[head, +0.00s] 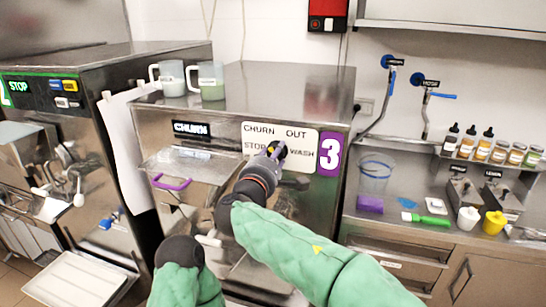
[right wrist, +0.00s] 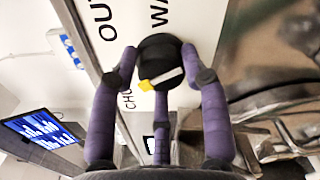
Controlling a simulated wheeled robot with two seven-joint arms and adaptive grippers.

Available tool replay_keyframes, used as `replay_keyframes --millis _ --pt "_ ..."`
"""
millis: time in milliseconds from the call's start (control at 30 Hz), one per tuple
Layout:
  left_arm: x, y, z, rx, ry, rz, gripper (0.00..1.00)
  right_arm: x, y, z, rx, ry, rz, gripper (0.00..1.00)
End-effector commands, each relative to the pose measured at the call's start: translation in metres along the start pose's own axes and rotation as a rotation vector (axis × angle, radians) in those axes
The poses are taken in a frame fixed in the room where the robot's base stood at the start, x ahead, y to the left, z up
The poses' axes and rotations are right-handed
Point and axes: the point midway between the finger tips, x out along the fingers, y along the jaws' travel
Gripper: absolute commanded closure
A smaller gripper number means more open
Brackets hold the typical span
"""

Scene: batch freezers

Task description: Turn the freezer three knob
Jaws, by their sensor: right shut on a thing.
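Freezer three is the steel machine with the purple "3" sign (head: 330,153). Its white label plate (head: 300,134) reads CHURN, OUT, STOP and WASH. The dark round knob (right wrist: 160,60) has a white stripe and a yellow mark in the right wrist view. My right gripper (head: 277,150) reaches the plate in the head view. In the right wrist view its purple fingers (right wrist: 162,72) are closed around the knob. In the head view the hand covers most of the knob. The pointed-to setting is unclear. My left arm is low in the head view, its fingers out of sight.
Two cups (head: 210,80) stand on top of freezer three. A purple handle (head: 172,182) sticks out from its front, left of the knob. Another freezer (head: 70,75) stands at left. The counter at right holds a clear container (head: 374,175) and several bottles.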

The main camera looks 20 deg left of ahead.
Motion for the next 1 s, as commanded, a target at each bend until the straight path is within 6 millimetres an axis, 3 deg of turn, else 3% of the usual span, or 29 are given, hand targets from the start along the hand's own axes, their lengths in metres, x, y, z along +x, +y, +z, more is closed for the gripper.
replay_keyframes --millis 33,100,567,1000 --pt "0.0 0.0 0.0 0.0 0.0 0.0 1.0 0.002 0.005 0.01 0.011 -0.017 0.004 0.49" --pt "0.0 0.0 0.0 0.0 0.0 0.0 1.0 0.002 0.005 0.01 0.011 -0.016 0.004 0.32" --pt "0.0 0.0 0.0 0.0 0.0 0.0 1.0 -0.008 0.002 0.002 0.002 -0.003 0.002 0.32" --pt "0.0 0.0 0.0 0.0 0.0 0.0 1.0 -0.088 0.002 0.003 0.004 -0.005 0.003 0.32"
